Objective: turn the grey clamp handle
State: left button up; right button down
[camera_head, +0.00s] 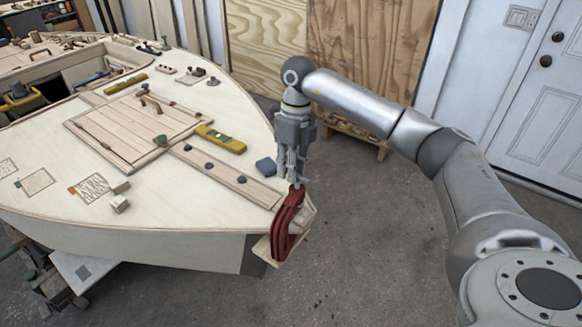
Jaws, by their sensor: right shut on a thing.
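A red clamp (285,226) sits at the pointed bow end of the plywood hull (120,228), hanging over its edge. My right gripper (297,178) points straight down at the top of the clamp. Its fingers are shut at the clamp's upper end, where the grey handle sits. The handle itself is mostly hidden between the fingers, so its angle cannot be told. My left gripper is not in view.
A yellow-green level (220,139) and a slatted wooden hatch (137,128) lie farther left. The concrete floor (370,240) right of the bow is clear.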

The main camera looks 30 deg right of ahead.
dwell(0.5)
jog(key=c, duration=1.4)
grip_release()
jog(key=r, duration=0.4)
jog(key=d+r, duration=0.1)
jog(key=r, duration=0.2)
jog(key=w+r, duration=0.1)
jog(key=r, duration=0.3)
jog(key=shift+d+r, duration=0.35)
